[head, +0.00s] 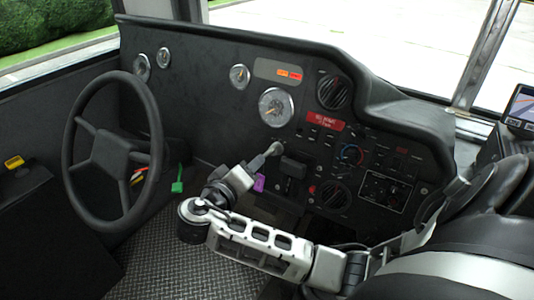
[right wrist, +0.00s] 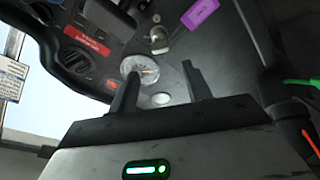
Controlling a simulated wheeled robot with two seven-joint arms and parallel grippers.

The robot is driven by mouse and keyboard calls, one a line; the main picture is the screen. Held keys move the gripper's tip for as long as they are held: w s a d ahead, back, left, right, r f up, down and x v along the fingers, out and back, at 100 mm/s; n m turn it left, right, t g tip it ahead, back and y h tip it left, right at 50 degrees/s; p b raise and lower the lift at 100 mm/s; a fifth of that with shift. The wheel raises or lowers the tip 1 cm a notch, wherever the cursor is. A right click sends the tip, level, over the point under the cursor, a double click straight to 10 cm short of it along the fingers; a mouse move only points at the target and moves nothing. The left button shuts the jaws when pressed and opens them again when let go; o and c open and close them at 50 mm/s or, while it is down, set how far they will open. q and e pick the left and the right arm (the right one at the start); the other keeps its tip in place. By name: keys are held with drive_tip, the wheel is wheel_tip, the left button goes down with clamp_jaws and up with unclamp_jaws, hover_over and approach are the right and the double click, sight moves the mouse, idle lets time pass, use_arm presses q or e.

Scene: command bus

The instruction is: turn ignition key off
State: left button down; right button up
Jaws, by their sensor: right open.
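The ignition key (right wrist: 158,40) is a small silver piece in the dark dashboard in the right wrist view. A purple tag (right wrist: 200,13) is beside it, and also shows in the head view (head: 259,183) just below my right gripper (head: 268,156). In the head view the gripper hides most of the key area. In the right wrist view the right gripper (right wrist: 159,73) has two dark fingers spread apart, with nothing between them. The key lies just beyond the fingertips; I cannot tell how far. My left gripper is not in view.
The steering wheel (head: 110,155) stands to the left. A green tag (head: 178,180) hangs beside it. A large gauge (head: 276,107) and a red label (head: 325,124) are above the gripper. Switches and a dark knob (head: 333,194) are to the right. A dark lever block (head: 292,167) is close by.

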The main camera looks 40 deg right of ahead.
sight(264, 155)
drive_tip(key=x, duration=1.1)
clamp_jaws()
